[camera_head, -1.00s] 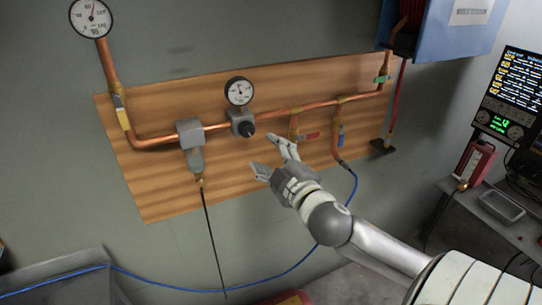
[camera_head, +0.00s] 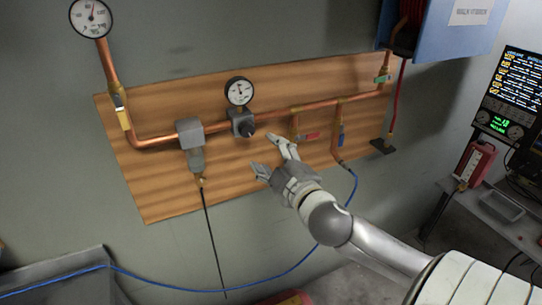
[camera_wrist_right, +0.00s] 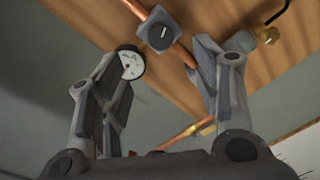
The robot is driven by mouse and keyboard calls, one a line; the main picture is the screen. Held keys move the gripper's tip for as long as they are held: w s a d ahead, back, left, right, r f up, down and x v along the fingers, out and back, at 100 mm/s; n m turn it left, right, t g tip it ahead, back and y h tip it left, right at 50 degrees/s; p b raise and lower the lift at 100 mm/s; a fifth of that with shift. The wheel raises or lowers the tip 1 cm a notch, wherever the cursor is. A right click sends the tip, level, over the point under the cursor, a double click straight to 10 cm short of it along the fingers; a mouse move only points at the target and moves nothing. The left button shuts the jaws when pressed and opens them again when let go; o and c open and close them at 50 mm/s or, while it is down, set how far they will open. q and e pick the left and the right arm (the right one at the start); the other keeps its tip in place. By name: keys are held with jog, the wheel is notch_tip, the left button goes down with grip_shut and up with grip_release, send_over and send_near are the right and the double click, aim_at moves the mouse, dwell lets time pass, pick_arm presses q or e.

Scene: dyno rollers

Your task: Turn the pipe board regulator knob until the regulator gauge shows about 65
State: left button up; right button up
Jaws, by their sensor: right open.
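The regulator knob (camera_head: 248,130) is a dark knob on the grey regulator body (camera_head: 238,118), mounted on the copper pipe of the wooden board. The regulator gauge (camera_head: 239,91) is a white dial above it; its numbers are too small to read. My right gripper (camera_head: 264,153) is open and empty, below and slightly right of the knob, apart from it. In the right wrist view, the knob face (camera_wrist_right: 163,32) shows beyond and between the open fingers (camera_wrist_right: 160,75), and the gauge (camera_wrist_right: 131,64) is partly behind one finger. My left gripper is not in view.
On the board (camera_head: 160,185) are a grey filter (camera_head: 191,145), a red-handled valve (camera_head: 308,135) and a blue-handled valve (camera_head: 340,138). A larger gauge (camera_head: 91,18) is at top left. A blue hose (camera_head: 180,289) hangs below. A blue box (camera_head: 440,25) is at upper right.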

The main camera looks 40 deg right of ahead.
aim_at(248, 133)
dwell(0.4)
jog(key=w+m, duration=0.3)
jog(key=m, duration=0.1)
jog(key=w+d+m+h, duration=0.1)
jog(key=w+m, duration=0.2)
jog(key=m, duration=0.2)
jog(key=w+m, duration=0.3)
jog(key=m, duration=0.2)
jog(key=shift+w+d+f, duration=0.15)
jog(key=shift+w+d, duration=0.05)
jog(key=shift+w, duration=0.2)
jog(key=shift+p+x, duration=0.45)
jog(key=shift+x, duration=0.55)
jog(key=shift+f, duration=0.1)
